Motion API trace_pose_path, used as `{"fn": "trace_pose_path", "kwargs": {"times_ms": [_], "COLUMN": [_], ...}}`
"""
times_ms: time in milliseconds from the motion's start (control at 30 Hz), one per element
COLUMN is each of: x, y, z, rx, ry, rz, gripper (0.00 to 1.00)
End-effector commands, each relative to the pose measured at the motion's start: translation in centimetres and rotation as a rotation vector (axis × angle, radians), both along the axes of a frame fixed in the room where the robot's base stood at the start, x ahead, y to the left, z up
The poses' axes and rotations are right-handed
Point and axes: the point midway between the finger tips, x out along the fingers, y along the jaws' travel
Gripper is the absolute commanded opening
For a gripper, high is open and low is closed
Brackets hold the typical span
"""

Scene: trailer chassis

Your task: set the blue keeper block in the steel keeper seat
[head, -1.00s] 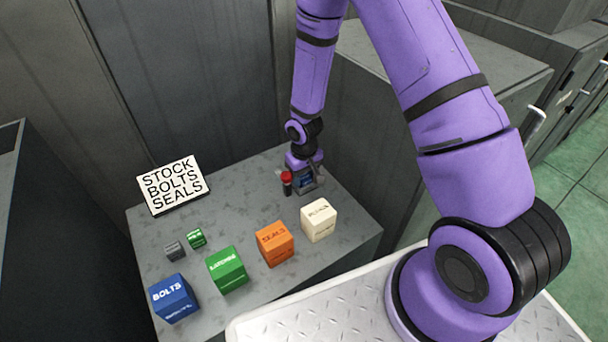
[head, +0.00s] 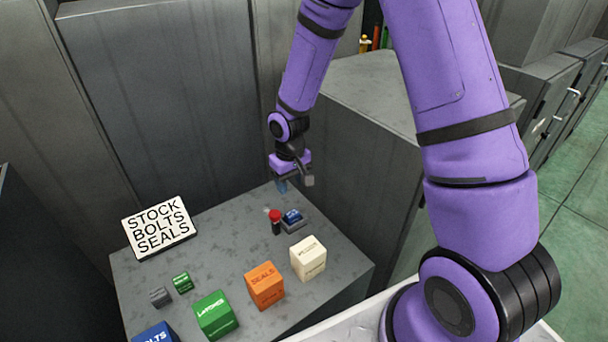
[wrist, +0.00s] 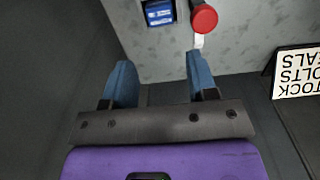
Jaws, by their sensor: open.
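The blue keeper block (head: 292,215) sits in the grey steel keeper seat (head: 295,226) near the back right of the table top. In the wrist view the block (wrist: 160,13) shows at the top edge, framed by the dark seat, which is partly cut off. My gripper (head: 283,187) is raised behind and above the block, apart from it. Its two blue fingers (wrist: 160,80) are spread in the wrist view with nothing between them. I cannot tell from these views whether the block is fully down in the seat.
A red-capped post (head: 276,222) stands just left of the seat. White (head: 308,258), orange (head: 265,286), green (head: 215,315) and blue (head: 156,333) boxes line the front. Small green (head: 182,283) and grey (head: 160,297) blocks and a sign (head: 159,228) are at left.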

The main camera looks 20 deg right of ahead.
Motion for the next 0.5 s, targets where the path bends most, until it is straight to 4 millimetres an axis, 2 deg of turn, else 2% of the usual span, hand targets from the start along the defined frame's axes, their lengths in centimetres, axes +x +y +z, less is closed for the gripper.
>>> {"fn": "trace_pose_path", "kwargs": {"times_ms": [167,267,500], "x": [0.0,-0.1,-1.5], "y": [-0.1,-0.5,-2.2], "z": [0.7,2.5,10.4], "rx": [-0.002,-0.011,-0.041], "ry": [-0.005,-0.024,-0.100], "rz": [-0.002,-0.008,-0.038], "gripper": [0.53,0.53,0.53]}}
